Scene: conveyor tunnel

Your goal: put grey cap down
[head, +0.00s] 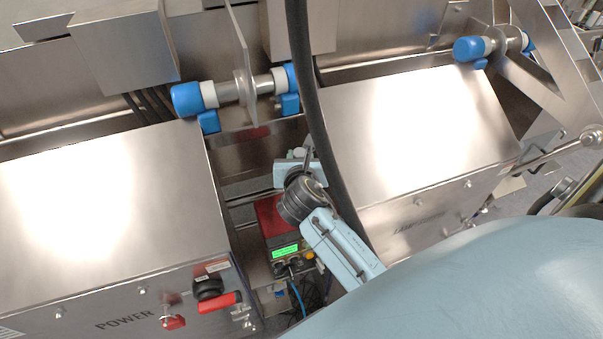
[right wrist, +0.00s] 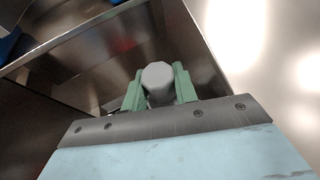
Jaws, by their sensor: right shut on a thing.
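The grey cap (right wrist: 158,82) is a light grey, rounded piece between the two green fingers of my right gripper (right wrist: 159,90) in the right wrist view. The fingers are shut on it from both sides. In the head view my right gripper (head: 299,154) is over the gap between the two metal housings, and the cap is too small there to make out clearly. In the wrist view the cap is in front of a recessed metal space, and I see no surface touching it. My left gripper is not in view.
Shiny metal housings stand left (head: 100,205) and right (head: 420,140) of the gap. A red device with a green display (head: 285,251) sits low in the gap. A thick black hose (head: 318,125) runs close beside the gripper. Blue-ended rollers (head: 240,90) lie behind.

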